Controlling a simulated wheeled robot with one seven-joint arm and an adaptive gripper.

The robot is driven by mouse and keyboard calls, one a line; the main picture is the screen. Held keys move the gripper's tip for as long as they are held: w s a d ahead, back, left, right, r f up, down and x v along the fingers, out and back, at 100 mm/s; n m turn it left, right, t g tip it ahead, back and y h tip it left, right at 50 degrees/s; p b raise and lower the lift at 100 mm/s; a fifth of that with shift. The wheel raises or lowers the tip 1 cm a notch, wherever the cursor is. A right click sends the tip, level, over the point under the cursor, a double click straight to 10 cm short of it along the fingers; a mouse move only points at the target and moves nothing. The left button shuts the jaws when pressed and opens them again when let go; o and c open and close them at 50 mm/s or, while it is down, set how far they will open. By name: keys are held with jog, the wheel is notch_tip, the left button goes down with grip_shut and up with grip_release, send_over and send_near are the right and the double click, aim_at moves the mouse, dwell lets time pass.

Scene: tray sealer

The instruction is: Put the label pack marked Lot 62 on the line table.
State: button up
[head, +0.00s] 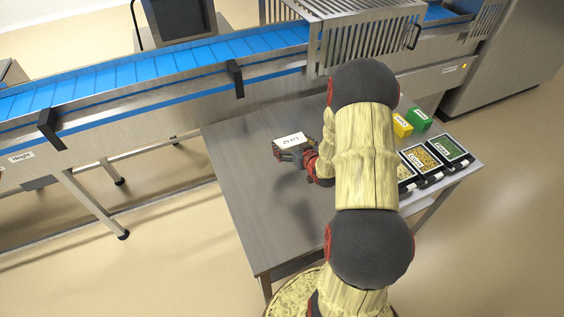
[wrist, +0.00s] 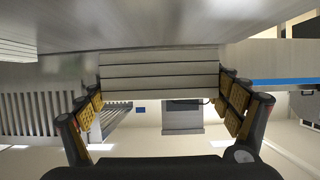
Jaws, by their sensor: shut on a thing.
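The white label pack (head: 290,141) is in my gripper (head: 305,158) above or on the steel table (head: 240,170). Its top print appears upside down in the head view and seems to read Lot 62. In the wrist view the pack (wrist: 158,75) is a layered white block between both fingers (wrist: 160,98), and that picture looks inverted. Its edge there lies very close to the grey table surface (wrist: 130,20); I cannot tell whether it touches. My arm hides part of the table.
Another layered white block (wrist: 15,50) shows in the wrist view. The table's left part is clear.

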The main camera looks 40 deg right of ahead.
jog(key=b, duration=0.2)
send_over(278, 167)
jog(key=f, duration=0.5)
jog(key=shift+d+f, duration=0.25)
jog(key=shift+a+f+b, duration=0.2)
jog(key=shift+f+b, duration=0.4)
jog(key=shift+f, duration=1.15)
jog(key=shift+f, duration=0.2)
jog(key=o, duration=1.1)
jog(key=shift+r, duration=0.15)
